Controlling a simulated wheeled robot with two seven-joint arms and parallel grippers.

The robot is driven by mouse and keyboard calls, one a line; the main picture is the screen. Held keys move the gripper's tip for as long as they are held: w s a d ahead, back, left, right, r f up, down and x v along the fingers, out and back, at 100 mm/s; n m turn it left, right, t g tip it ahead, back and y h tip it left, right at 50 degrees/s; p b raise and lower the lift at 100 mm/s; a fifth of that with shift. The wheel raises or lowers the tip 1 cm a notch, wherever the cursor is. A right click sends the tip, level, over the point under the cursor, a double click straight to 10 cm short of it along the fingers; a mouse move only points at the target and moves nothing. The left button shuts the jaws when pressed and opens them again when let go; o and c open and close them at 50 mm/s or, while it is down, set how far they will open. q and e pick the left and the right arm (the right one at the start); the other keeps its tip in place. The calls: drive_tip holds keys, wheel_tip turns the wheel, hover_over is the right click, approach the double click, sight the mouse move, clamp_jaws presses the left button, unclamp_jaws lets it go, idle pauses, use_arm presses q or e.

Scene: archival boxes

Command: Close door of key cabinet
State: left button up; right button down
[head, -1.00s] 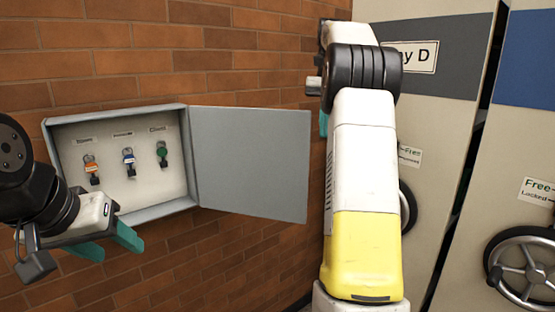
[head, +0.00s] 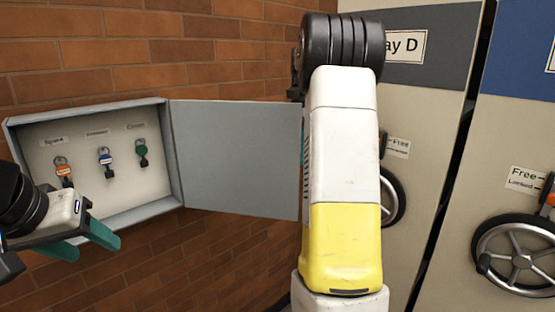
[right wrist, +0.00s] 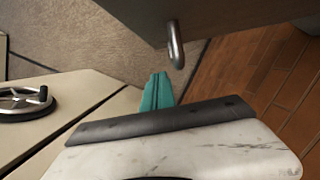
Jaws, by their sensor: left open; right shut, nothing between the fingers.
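The grey key cabinet (head: 90,107) hangs on the brick wall at the left of the head view. Its door (head: 236,160) stands wide open to the right. Inside hang an orange-tagged key (head: 63,171), a blue-tagged key (head: 106,160) and a green-tagged key (head: 142,152). My left gripper (head: 84,243) is open and empty in front of the cabinet's lower left. My right gripper is mostly hidden behind its arm in the head view, near the door's free edge. In the right wrist view its teal fingers (right wrist: 157,92) are shut and empty, beside a metal handle (right wrist: 176,45) on the door's dark panel.
My right arm covers the space between door and shelving. The brick wall (head: 200,255) below the door is clear.

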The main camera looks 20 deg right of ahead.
drive_tip(key=shift+s+a, duration=0.55)
drive_tip(key=shift+s, duration=0.3)
drive_tip(key=shift+s+a, duration=0.55)
drive_tip(key=shift+s, duration=0.3)
